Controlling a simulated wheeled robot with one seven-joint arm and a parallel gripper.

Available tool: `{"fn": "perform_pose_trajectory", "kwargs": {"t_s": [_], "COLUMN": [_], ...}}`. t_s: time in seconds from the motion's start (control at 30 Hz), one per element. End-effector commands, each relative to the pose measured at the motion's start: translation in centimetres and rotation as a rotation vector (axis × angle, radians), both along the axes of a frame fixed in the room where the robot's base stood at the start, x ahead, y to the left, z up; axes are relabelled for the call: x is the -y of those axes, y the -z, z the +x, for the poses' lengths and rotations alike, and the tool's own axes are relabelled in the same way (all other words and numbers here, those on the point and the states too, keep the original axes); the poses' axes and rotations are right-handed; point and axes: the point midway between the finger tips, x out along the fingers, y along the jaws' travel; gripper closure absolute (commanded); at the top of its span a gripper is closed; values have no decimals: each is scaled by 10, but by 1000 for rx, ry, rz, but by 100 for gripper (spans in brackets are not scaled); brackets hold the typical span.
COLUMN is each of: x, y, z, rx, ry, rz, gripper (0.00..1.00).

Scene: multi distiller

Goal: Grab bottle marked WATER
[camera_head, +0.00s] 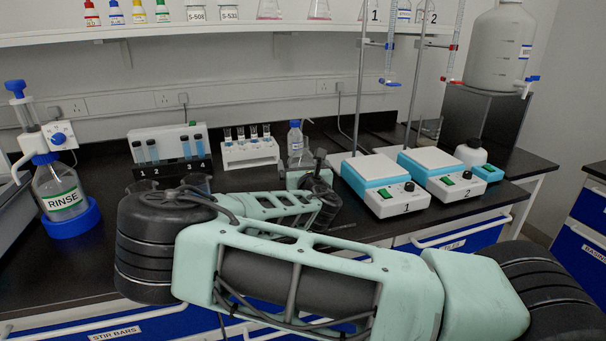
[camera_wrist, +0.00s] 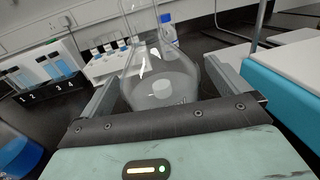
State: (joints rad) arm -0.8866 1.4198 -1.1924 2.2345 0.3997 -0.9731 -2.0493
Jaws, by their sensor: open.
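A clear bottle with a blue cap (camera_head: 296,146) stands on the black bench by the back wall, just behind my gripper. Its label is too small to read, so I cannot confirm it says WATER. In the wrist view this bottle (camera_wrist: 170,33) is partly hidden behind a clear glass flask (camera_wrist: 160,75). The flask holds a small white piece, possibly a stir bar, and shows between my fingers. My gripper (camera_wrist: 162,72) is open, with a finger on each side of the flask; I cannot tell whether either touches it.
A tube rack (camera_head: 249,153) and a numbered vial stand (camera_head: 168,150) lie left of the bottle. Two hot plates (camera_head: 385,183) with upright rods are at right.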

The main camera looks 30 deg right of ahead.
Motion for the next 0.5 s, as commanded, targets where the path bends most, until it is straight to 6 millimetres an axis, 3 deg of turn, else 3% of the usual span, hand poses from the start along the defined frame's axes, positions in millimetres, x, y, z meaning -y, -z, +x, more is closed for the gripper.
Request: {"fn": "perform_pose_trajectory", "kwargs": {"t_s": [0.27,0.5], "x": [2,1], "y": [0,0], "z": [3,3], "rx": [-1,-1], "ry": [1,1], "rz": [0,0], "gripper": [0,67]}}
